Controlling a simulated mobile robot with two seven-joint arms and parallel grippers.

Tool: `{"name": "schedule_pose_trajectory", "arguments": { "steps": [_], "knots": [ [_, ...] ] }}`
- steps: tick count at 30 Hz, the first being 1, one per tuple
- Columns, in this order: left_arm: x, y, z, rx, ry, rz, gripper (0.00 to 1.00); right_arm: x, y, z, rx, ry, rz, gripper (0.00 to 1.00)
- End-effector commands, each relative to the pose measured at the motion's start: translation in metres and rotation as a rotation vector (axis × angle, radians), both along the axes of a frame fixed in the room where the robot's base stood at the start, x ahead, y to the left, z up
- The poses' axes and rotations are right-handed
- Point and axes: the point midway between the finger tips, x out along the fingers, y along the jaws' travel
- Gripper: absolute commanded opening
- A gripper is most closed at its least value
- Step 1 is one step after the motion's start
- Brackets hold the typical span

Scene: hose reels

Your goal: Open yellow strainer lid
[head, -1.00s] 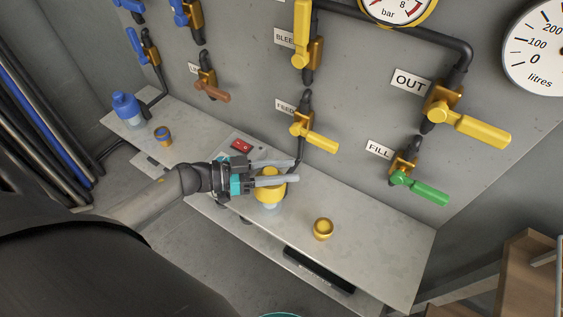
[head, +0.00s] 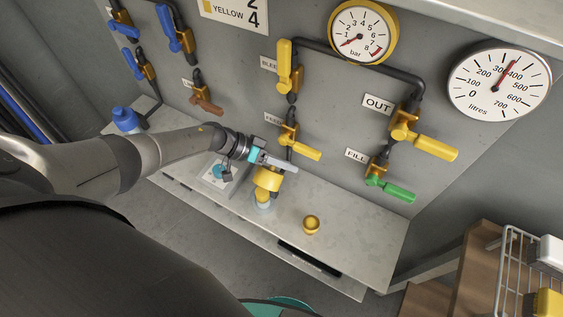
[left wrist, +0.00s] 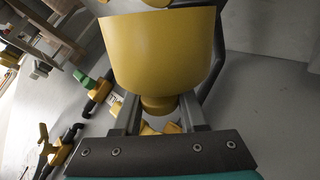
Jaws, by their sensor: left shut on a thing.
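The yellow strainer lid (head: 268,179) is a smooth yellow cap above the pale strainer body (head: 262,203) on the bench. My right gripper is out of view.
Yellow feed (head: 304,149) and green fill (head: 390,190) handles stick out from the wall. Bench right of the cup is clear.

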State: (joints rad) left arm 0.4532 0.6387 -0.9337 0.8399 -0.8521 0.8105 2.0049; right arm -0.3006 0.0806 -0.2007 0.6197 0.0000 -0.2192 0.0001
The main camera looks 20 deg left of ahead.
Motion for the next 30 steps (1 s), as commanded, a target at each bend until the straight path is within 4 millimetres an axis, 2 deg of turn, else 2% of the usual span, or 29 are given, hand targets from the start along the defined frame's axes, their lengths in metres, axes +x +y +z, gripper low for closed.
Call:
{"name": "schedule_pose_trajectory", "arguments": {
  "steps": [3, 15, 30],
  "knots": [
    [0.008, 0.001, -0.004, 0.009, 0.077, 0.003, 0.00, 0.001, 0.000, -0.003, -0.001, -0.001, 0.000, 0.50],
    [0.014, -0.001, -0.014, 0.019, 0.243, 0.005, 0.00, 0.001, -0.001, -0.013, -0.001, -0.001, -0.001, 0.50],
    [0.015, -0.001, -0.016, 0.021, 0.281, 0.004, 0.00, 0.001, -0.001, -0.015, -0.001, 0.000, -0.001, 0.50]
  ]
}}
